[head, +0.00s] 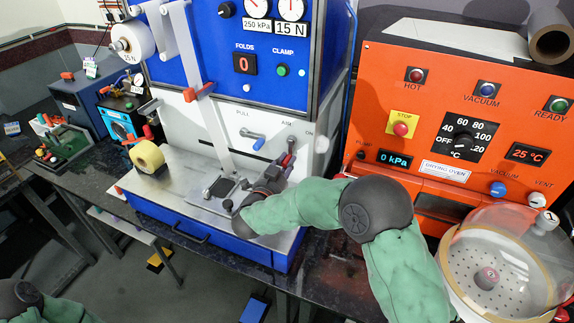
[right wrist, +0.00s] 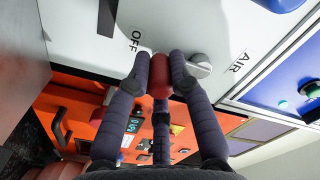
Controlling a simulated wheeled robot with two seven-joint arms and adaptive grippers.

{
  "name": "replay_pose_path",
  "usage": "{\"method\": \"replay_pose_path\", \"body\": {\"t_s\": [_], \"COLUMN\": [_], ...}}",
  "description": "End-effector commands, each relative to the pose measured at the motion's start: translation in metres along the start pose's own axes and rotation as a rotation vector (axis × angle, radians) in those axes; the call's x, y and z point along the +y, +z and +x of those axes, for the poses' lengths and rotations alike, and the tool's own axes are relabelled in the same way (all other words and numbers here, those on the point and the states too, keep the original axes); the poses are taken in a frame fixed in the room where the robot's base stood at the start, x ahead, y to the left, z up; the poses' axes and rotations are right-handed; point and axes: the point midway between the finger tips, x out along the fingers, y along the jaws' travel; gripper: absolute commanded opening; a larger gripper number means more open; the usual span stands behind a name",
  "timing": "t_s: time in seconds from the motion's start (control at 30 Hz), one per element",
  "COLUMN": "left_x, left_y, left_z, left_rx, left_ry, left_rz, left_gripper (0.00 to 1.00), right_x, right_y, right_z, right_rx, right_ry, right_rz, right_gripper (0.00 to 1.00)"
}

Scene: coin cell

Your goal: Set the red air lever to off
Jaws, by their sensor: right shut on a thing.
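The red air lever (right wrist: 160,75) is on the white front panel of the blue machine. In the right wrist view its red end is between the fingers of my right gripper (right wrist: 159,70), which is shut on it. The lever's grey hub (right wrist: 200,68) shows just right of the fingers. The red end is near the OFF label (right wrist: 135,40) and points away from the AIR label (right wrist: 240,62). In the head view my right gripper (head: 286,158) is at the panel below the AIR and ON labels, mostly covering the lever. My left gripper is out of the head view.
A second lever with a blue end (head: 257,143) is left of my right gripper, beside the PULL label. The orange drying oven (head: 450,110) stands to the right, with a clear-domed pot (head: 500,260) in front.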

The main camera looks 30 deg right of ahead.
Motion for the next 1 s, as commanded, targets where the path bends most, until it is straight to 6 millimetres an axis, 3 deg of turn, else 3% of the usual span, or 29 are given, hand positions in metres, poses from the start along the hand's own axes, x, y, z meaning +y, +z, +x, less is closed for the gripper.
{"method": "replay_pose_path", "body": {"t_s": [0.33,0.37,0.43,0.8,1.0], "left_x": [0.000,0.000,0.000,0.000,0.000], "left_y": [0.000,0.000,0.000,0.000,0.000], "left_z": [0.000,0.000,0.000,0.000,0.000], "left_rx": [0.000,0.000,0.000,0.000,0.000], "left_ry": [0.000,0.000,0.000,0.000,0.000], "left_rz": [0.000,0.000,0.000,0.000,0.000], "left_gripper": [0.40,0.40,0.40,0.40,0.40], "right_x": [-0.002,-0.002,-0.002,-0.001,-0.002], "right_y": [0.000,0.000,0.000,0.000,0.000], "right_z": [0.000,0.000,0.000,-0.002,-0.023], "right_rx": [-0.001,0.000,0.000,0.000,-0.002], "right_ry": [-0.004,-0.004,-0.004,-0.002,-0.005], "right_rz": [0.004,0.004,0.004,0.003,0.004], "right_gripper": [0.00,0.24,0.44,0.45,0.45]}}
